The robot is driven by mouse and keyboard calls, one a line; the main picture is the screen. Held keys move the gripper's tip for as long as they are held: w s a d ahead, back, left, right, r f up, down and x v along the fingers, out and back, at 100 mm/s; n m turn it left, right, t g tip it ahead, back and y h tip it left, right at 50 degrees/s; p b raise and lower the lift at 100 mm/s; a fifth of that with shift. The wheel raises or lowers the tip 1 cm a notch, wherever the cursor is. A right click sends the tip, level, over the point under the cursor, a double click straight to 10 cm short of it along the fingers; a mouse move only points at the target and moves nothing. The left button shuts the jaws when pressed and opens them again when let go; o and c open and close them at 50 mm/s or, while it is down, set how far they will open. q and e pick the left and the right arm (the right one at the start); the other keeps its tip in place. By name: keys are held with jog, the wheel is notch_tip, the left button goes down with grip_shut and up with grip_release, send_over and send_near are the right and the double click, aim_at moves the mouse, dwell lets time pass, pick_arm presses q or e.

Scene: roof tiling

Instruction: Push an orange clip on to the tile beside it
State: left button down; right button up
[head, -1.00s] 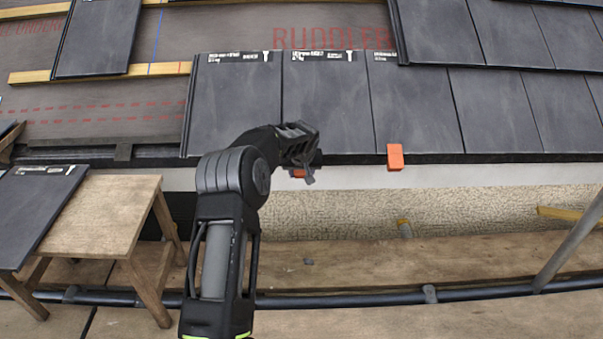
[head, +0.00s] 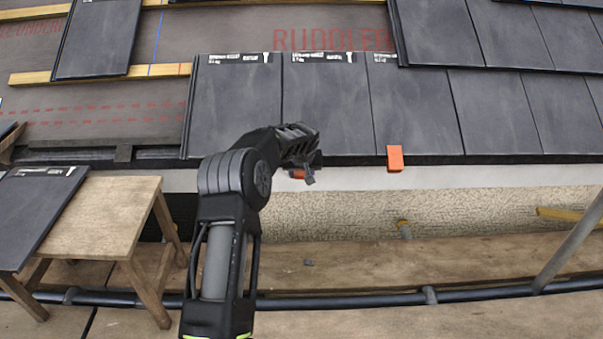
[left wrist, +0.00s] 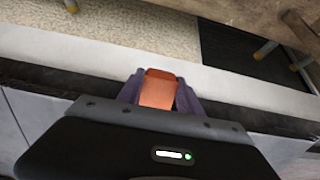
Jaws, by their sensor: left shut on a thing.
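My left gripper (head: 303,172) is at the lower edge of the roof, in front of the bottom row of dark tiles. It is shut on an orange clip (head: 297,174), mostly hidden by the gripper in the head view. In the left wrist view the clip (left wrist: 158,90) stands between the two fingers (left wrist: 160,96), at the tile edge. I cannot tell whether it touches the tile (head: 328,110) above it. A second orange clip (head: 395,158) sits on the lower tile edge further right. My right gripper is not in view.
A wooden stand (head: 100,215) with a dark tile (head: 38,205) on it is at the left. A dark pipe (head: 380,297) runs along the plank deck below, and a grey pole (head: 570,245) slants at the right. The wall strip below the eave is open.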

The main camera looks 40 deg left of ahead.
pick_arm(q)
jog(key=shift+w+a+r+p, duration=0.35)
jog(key=shift+w+r+p, duration=0.15)
dwell(0.4)
jog(key=c, duration=0.7)
grip_release()
jog(key=shift+f, duration=0.1)
jog(key=shift+s+d, duration=0.1)
jog(key=p+v, duration=0.1)
jog(key=v, duration=0.6)
dwell(0.4)
